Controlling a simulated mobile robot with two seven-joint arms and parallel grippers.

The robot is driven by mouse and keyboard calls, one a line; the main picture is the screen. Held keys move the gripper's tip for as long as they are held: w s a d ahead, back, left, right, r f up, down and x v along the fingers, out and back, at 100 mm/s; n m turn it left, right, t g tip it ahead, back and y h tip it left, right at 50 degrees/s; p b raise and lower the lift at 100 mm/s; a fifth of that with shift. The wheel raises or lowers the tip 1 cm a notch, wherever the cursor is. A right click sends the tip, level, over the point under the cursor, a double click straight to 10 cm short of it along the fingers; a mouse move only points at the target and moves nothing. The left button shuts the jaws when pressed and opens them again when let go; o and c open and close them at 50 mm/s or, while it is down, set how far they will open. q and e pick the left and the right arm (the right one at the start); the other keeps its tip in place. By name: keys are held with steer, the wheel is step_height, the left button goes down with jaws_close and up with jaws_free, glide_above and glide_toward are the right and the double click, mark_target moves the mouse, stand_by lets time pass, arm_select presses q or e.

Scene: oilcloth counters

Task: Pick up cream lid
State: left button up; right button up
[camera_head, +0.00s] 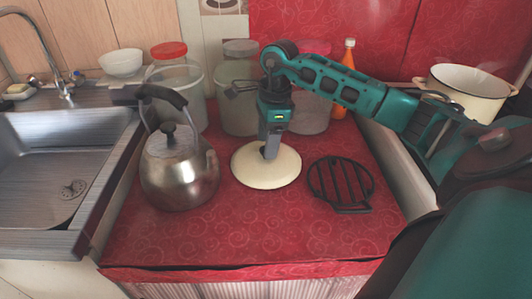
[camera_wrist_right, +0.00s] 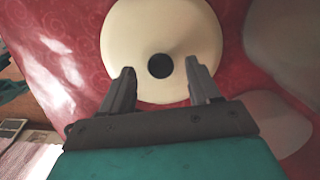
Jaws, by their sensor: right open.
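The cream lid (camera_head: 266,174) is a round, pale disc lying on the red oilcloth counter between the kettle and the black trivet. It also shows in the right wrist view (camera_wrist_right: 133,38), with a dark round knob (camera_wrist_right: 160,66) at its middle. My right gripper (camera_head: 270,153) points down over the lid, and its fingers hide the knob in the head view. In the wrist view the right gripper's fingers (camera_wrist_right: 161,80) are apart, one on each side of the knob, with gaps between. I cannot tell their exact height. My left gripper is not in view.
A steel kettle (camera_head: 180,172) stands left of the lid, and a black trivet (camera_head: 341,184) lies right of it. Several lidded jars, including a red-lidded one (camera_head: 176,76), and an orange bottle (camera_head: 345,72) stand behind. A cream pot (camera_head: 467,92) is at right. The front counter (camera_head: 250,235) is clear.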

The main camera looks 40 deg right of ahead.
steer(key=shift+f, duration=0.8)
steer(key=shift+c, duration=0.3)
jaws_close()
